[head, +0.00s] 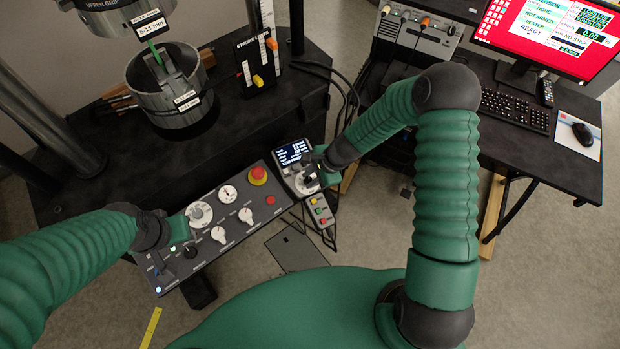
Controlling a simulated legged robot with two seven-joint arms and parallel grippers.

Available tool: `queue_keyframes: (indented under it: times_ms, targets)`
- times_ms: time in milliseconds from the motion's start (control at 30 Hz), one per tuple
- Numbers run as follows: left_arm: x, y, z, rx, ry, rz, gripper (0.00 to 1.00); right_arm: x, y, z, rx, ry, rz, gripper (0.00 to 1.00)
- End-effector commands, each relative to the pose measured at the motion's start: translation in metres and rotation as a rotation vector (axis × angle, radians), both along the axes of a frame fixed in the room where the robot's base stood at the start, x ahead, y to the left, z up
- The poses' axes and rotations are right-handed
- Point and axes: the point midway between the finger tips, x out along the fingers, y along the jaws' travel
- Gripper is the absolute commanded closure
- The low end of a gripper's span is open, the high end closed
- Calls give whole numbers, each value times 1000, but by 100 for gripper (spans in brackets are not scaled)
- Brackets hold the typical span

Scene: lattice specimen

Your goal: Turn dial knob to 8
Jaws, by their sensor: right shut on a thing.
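A small box with a lit screen (293,152) stands at the right end of the control panel. A pale round dial knob (308,182) sits on the box below the screen. My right gripper (309,178) is at this dial and shut on its knob, hiding much of it. The dial's numbers are too small to read. My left gripper (180,232) is over the left part of the control panel (232,247), near a large pale dial (199,214). Its fingers are too small and dark to tell open from shut.
The panel holds several white knobs and a red emergency button (258,175). A small box with coloured buttons (321,211) is right of the panel. The test machine's lower grip (175,90) stands behind. A desk with a monitor (550,35) and keyboard (515,110) is at right.

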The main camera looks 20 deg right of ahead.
Motion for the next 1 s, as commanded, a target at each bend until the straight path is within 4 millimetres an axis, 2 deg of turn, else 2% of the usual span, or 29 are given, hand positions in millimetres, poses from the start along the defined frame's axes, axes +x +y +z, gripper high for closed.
queue_keyframes:
  times_ms: [33,300,800,833,967,1000]
  targets:
    - [0,0,-3,0,0,0,64,5,-4,2,1,-10,-31,100]
    - [0,0,-7,0,0,0,64,5,-3,2,20,-3,-112,100]
    - [0,0,-7,0,0,0,64,5,-3,3,25,-1,-127,100]
    - [0,0,-7,0,0,0,64,5,-3,3,25,0,-127,73]
    - [0,0,-7,0,0,0,64,3,-2,2,26,3,-125,56]
    - [0,0,-7,0,0,0,64,3,-2,2,27,4,-125,55]
